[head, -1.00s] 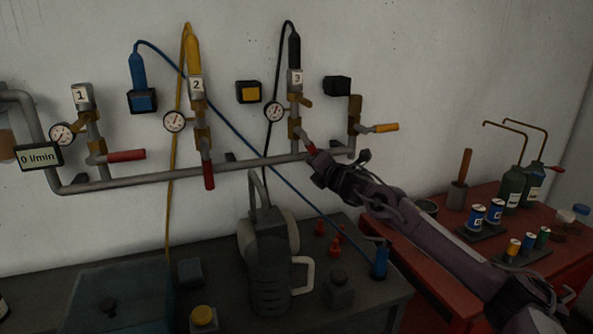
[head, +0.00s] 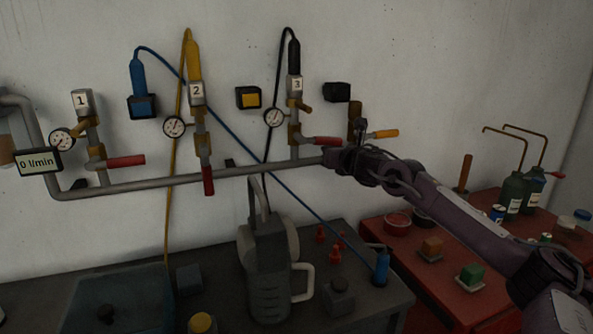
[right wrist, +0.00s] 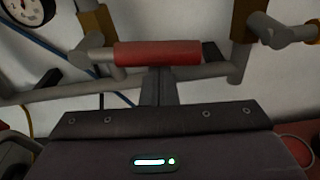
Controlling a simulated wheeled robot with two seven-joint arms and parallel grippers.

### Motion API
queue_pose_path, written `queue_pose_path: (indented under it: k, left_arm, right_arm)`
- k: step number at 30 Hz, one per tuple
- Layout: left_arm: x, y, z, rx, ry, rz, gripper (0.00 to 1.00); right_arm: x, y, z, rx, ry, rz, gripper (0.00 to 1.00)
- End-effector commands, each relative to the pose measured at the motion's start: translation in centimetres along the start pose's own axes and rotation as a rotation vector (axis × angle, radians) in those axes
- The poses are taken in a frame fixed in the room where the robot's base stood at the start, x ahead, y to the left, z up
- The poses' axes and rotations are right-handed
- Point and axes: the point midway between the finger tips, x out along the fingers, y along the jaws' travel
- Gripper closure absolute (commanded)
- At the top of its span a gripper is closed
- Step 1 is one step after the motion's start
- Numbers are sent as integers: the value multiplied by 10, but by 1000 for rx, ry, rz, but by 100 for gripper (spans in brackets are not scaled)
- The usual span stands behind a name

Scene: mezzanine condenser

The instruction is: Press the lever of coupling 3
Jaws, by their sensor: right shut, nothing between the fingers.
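Coupling 3 (head: 295,84), marked with a white "3", stands on the wall pipe with a black plug and hose (head: 294,52) in its top. A short brass lever (head: 304,107) sticks out to its right, below the label. Lower down, a red valve handle (head: 323,141) lies level, pointing right; it also shows in the right wrist view (right wrist: 157,53). My right gripper (head: 335,157) is shut and empty just below the handle's outer end. In the right wrist view its fingers (right wrist: 157,85) stand just under the handle; touching or apart, I cannot tell. My left gripper is out of view.
A gauge (head: 274,118) sits left of coupling 3. A stub with a yellow-orange handle (head: 385,133) stands to the right, near my right arm. Couplings 1 (head: 82,101) and 2 (head: 197,93) are further left. A grey jug (head: 268,265) stands on the bench below.

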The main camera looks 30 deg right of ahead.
Motion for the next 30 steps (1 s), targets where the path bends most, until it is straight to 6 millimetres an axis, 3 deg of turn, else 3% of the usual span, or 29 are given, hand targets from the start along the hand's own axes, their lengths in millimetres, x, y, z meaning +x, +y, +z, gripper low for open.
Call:
queue_pose_path:
  k: [13,30]
  left_arm:
    - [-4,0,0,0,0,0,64]
    - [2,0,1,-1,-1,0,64]
  right_arm:
    - [-2,-3,12,2,-4,0,100]
    - [-1,-4,6,3,-3,0,100]
